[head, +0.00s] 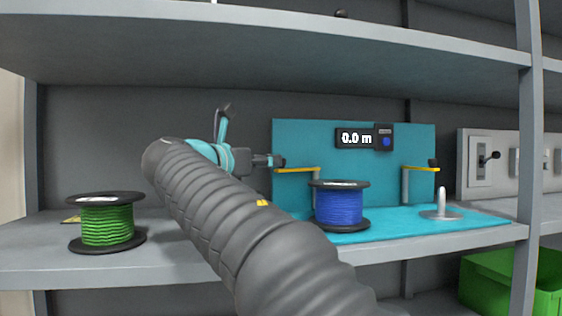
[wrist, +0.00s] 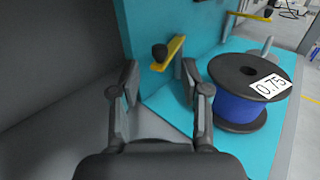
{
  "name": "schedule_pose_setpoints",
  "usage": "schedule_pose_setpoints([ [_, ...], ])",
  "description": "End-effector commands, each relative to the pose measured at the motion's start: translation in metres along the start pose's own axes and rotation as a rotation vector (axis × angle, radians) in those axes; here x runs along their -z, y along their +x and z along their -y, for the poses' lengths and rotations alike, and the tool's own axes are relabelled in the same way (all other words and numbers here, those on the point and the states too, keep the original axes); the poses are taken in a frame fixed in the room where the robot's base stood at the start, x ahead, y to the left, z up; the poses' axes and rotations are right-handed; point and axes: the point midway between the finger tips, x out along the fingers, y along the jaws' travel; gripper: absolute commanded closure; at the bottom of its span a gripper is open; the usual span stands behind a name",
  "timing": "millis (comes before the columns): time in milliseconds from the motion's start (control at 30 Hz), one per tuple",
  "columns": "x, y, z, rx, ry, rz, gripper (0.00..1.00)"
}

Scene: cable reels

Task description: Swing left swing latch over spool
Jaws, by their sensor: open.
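The left swing latch (head: 298,170) is a yellow bar with a black knob at its left end, in front of the teal back panel, pointing left away from the spool. It also shows in the wrist view (wrist: 176,48). The blue spool (head: 339,207) stands upright on the teal base just right of it; its top label reads 0.75 in the wrist view (wrist: 238,108). My gripper (head: 270,161) is at the latch's knob end. In the wrist view my gripper (wrist: 158,75) is open, the knob showing between and beyond its fingertips; contact cannot be told.
A right swing latch (head: 420,169) points right. A metal peg on a disc (head: 441,208) stands on the teal base. A green spool (head: 106,222) sits at the shelf's left. A display (head: 364,138) reads 0.0 m. The upper shelf (head: 280,45) hangs overhead.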

Motion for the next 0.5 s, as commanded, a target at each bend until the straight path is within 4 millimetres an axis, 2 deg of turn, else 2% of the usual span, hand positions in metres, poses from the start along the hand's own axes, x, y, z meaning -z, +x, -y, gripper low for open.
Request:
schedule_pose_setpoints([
  [33,0.001,0.011,0.0,0.003,0.0,0.0,0.54],
  [200,0.0,0.04,-0.001,0.001,0.0,0.0,0.54],
  [500,0.0,0.07,-0.001,-0.003,0.001,0.0,0.54],
])
